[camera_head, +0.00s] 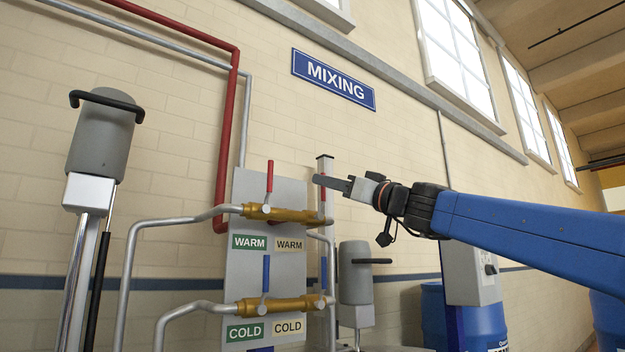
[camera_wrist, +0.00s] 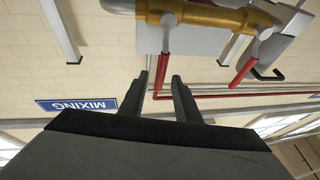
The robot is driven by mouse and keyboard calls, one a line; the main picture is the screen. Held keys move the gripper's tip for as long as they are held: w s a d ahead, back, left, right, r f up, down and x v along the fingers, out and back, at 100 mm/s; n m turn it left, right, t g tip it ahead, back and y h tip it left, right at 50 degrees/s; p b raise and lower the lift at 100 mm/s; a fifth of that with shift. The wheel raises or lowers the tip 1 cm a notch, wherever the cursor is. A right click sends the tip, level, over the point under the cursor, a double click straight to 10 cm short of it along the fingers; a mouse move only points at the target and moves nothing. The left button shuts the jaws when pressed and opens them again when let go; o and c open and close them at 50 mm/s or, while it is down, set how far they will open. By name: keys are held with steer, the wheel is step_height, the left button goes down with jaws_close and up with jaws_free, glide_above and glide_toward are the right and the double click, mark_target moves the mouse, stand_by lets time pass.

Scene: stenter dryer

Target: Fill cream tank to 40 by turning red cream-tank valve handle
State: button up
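The brass warm-water valve bar on the wall panel carries two red handles, both upright. The right one (camera_head: 323,207), above the cream-coloured WARM label (camera_head: 290,244), is partly hidden behind my gripper (camera_head: 326,183). The left red handle (camera_head: 269,177) stands above the green WARM label (camera_head: 249,242). In the upside-down wrist view, my gripper (camera_wrist: 165,72) is open, with a gap between its fingers. One red handle (camera_wrist: 163,67) shows in line with that gap; I cannot tell whether the fingers touch it. The other red handle (camera_wrist: 243,74) is off to the right. No tank level reading is legible.
Blue handles (camera_head: 266,272) stand on the lower brass cold bar (camera_head: 275,306). Grey pipes (camera_head: 133,250) curve in front of the panel. A mixer (camera_head: 103,140) is at left, another (camera_head: 355,275) right of the panel. Blue drums (camera_head: 478,320) stand lower right, by a control box (camera_head: 472,275).

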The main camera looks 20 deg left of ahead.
steer(key=shift+x, duration=3.1)
jaws_close()
steer(key=shift+t, duration=0.3)
